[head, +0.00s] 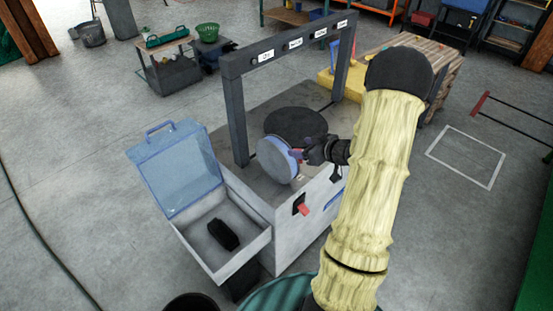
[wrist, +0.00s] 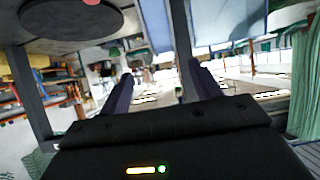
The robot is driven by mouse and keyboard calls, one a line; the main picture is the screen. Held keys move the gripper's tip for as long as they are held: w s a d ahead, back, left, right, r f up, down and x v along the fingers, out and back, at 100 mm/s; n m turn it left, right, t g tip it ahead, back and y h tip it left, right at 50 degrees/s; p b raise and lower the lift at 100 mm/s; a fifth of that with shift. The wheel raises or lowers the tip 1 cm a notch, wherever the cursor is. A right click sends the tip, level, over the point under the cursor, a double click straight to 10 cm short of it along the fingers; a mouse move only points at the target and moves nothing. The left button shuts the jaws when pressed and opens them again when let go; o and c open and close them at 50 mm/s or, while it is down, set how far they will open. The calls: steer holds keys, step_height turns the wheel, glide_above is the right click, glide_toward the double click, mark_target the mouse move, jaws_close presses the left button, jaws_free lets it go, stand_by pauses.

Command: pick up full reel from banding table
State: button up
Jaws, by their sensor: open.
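The banding table (head: 306,201) is a pale grey cabinet with a dark top and a dark portal frame. A round, pale blue-grey reel (head: 273,161) stands steeply tilted near the table's front, its flat face to the left. My gripper (head: 299,154) is open at the right side of the reel, its purple fingertips close to the rim. I cannot tell whether they touch it. In the wrist view my two fingers (wrist: 160,85) are apart, and only distant room shows between their tips.
A dark round plate (head: 296,124) lies on the tabletop behind the reel. An open bin (head: 253,244) with a raised blue lid (head: 180,167) and a black object inside adjoins the table's left. The portal frame (head: 290,43) rises over the top.

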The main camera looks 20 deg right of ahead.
mark_target(283, 146)
steer(key=p+x, duration=0.1)
steer(key=x, duration=0.7)
steer(key=shift+w, duration=0.1)
steer(key=p+x, duration=0.1)
steer(key=x, duration=0.1)
steer(key=p+x, duration=0.1)
steer(key=x, duration=0.1)
steer(key=shift+a+f, duration=0.15)
steer(key=shift+a, duration=0.25)
steer(key=shift+w+f, duration=0.3)
steer(key=shift+w, duration=0.05)
steer(key=shift+s, duration=0.1)
steer(key=shift+r, duration=0.1)
